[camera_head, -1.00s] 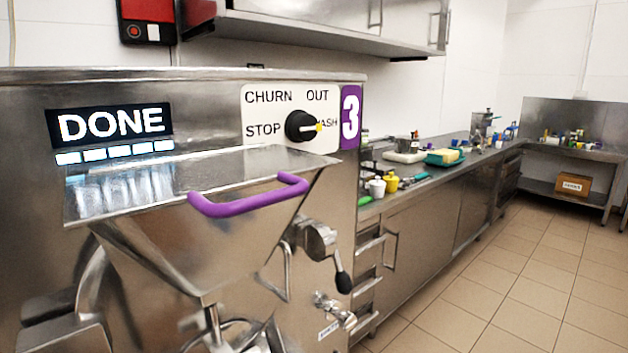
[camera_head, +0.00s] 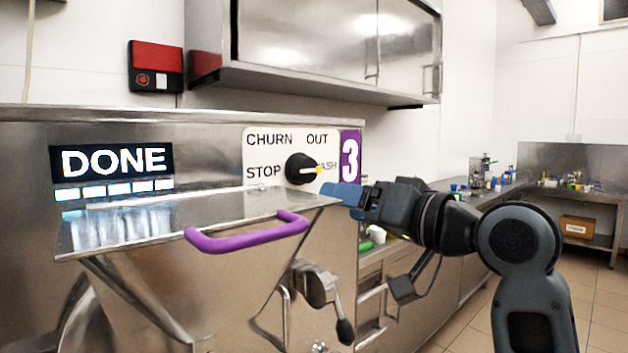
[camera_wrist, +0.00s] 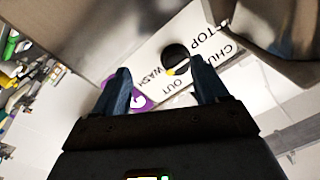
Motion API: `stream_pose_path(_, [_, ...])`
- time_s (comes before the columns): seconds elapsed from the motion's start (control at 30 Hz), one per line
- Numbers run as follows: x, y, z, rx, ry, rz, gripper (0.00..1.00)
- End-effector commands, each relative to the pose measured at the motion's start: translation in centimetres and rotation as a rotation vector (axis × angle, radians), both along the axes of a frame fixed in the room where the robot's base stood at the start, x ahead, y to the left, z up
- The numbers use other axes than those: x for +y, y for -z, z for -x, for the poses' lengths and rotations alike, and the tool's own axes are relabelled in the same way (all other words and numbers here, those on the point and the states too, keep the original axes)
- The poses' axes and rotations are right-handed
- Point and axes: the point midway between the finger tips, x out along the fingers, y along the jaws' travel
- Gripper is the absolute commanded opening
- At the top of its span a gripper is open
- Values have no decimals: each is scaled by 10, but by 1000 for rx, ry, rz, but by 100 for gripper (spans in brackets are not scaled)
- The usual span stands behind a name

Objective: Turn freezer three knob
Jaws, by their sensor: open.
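The black knob (camera_head: 301,169) sits on the white label plate (camera_head: 262,140) of freezer three, beside the purple number 3 tag (camera_head: 350,158). Its yellow-marked pointer faces right, toward WASH. The freezer's display (camera_head: 113,160) reads DONE. My gripper (camera_head: 342,193) is just right of and below the knob, with blue fingers apart and nothing between them. In the wrist view my gripper (camera_wrist: 160,85) is open, and the knob (camera_wrist: 176,60) lies beyond the fingertips, nearer the right finger. The gripper is not around the knob. The pointer's tip shows yellow there.
The freezer's lid has a purple handle (camera_head: 247,233) below the knob. A steel wall cabinet (camera_head: 330,50) hangs above, and a red box (camera_head: 155,67) is on the wall. A counter (camera_head: 500,190) with small items runs behind my arm.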

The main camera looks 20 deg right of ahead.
Motion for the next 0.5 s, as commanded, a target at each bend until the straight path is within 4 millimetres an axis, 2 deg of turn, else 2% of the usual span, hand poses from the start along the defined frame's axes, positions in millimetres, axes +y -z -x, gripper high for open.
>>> stream_pose_path(0.03, [-1,-14,-1,-9,-10,14,73])
stream_pose_path(0.1, [-1,-27,-1,-11,-26,27,73])
stream_pose_path(0.2, [-1,-38,-1,-12,-38,38,73])
stream_pose_path(0.37, [2,-42,-8,-10,-44,42,73])
stream_pose_path(0.5, [11,-42,-25,-9,-47,43,73])
